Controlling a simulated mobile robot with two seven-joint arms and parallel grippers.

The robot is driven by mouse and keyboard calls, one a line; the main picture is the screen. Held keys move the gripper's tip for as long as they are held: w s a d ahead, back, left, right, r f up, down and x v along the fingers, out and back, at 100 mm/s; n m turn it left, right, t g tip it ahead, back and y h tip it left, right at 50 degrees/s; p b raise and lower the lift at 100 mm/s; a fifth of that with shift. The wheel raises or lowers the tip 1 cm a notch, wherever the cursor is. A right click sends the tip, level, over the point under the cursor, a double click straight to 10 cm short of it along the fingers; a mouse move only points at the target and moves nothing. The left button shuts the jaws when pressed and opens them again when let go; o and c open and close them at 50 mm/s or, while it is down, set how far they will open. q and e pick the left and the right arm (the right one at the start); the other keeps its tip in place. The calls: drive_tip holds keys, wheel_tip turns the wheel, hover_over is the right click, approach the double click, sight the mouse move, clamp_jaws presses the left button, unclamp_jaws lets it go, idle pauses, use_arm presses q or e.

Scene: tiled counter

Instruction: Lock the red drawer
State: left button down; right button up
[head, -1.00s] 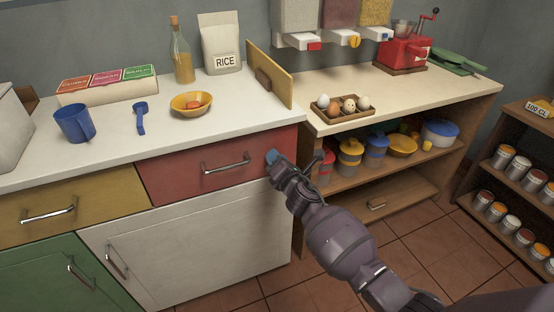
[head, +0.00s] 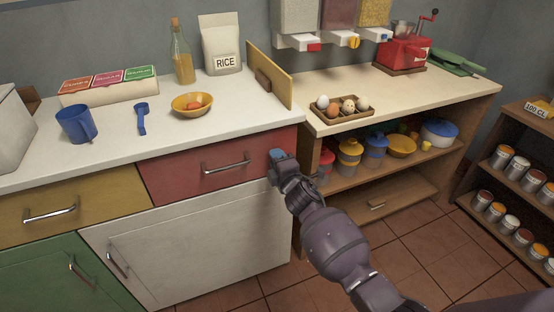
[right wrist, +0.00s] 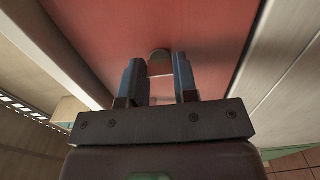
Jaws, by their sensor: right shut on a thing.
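The red drawer (head: 215,170) is closed under the white counter, with a metal bar handle (head: 226,167) across its front. My right gripper (head: 277,155) is at the right end of the drawer front, to the right of the handle. In the right wrist view its two blue fingers (right wrist: 160,78) point at the red front (right wrist: 215,40). A small round brown lock (right wrist: 159,55) shows just beyond the fingertips. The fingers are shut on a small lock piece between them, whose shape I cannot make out. My left gripper is out of view.
A yellow drawer (head: 95,195) is left of the red one, and a white cabinet door (head: 190,245) is below. A wooden shelf unit with jars (head: 348,152) stands close to the right of my gripper. The tiled floor (head: 415,225) is open.

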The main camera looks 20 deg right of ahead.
idle(0.5)
drive_tip(key=o, duration=0.9)
drive_tip(key=shift+s, duration=0.1)
drive_tip(key=s+p, duration=0.2)
drive_tip(key=s, duration=0.8)
drive_tip(key=shift+s+d, duration=0.15)
drive_tip(key=shift+s, duration=0.15)
drive_tip(key=shift+m, duration=0.3)
